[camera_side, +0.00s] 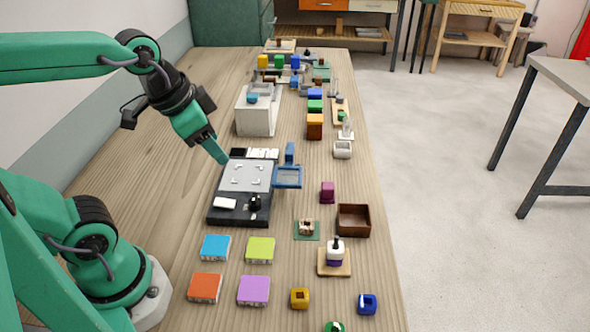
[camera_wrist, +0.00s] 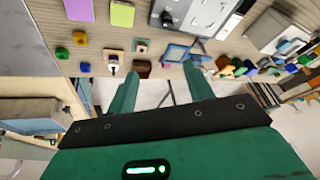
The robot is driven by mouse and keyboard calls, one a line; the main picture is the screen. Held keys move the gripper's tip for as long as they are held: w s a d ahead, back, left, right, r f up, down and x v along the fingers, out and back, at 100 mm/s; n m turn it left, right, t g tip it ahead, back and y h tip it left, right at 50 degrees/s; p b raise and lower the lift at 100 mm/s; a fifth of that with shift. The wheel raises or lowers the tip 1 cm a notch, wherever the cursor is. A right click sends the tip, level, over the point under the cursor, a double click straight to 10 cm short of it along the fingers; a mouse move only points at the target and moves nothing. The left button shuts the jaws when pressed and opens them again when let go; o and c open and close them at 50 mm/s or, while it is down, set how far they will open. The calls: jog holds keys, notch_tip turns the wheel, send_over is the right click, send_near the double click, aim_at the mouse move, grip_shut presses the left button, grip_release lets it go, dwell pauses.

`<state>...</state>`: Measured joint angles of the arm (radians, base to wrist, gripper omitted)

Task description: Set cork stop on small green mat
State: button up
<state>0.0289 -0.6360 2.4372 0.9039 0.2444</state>
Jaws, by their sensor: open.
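A small green mat (camera_side: 313,237) lies on the table in the side view, left of a brown open box. A small tan and whitish piece with dark parts (camera_side: 306,226) stands on it; I cannot tell whether this is the cork stop. The mat also shows small in the wrist view (camera_wrist: 137,48). I cannot pick out the cork stop for certain elsewhere. My gripper (camera_side: 221,157) is above the far left part of the grey-topped device, well away from the mat. In the wrist view its two fingers (camera_wrist: 162,85) are apart with nothing between them.
The grey-topped black device (camera_side: 232,208) and a blue frame stand (camera_side: 288,177) lie beyond the mat. The brown box (camera_side: 353,219) and a bottle on a wooden base (camera_side: 334,258) are close to it. Coloured blocks (camera_side: 260,250) lie nearer. A white box (camera_side: 256,112) stands farther back.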

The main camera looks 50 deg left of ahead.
jog(key=s+n, duration=0.2)
jog(key=n, duration=0.1)
jog(key=shift+a+t, duration=0.3)
jog(key=shift+a, duration=0.05)
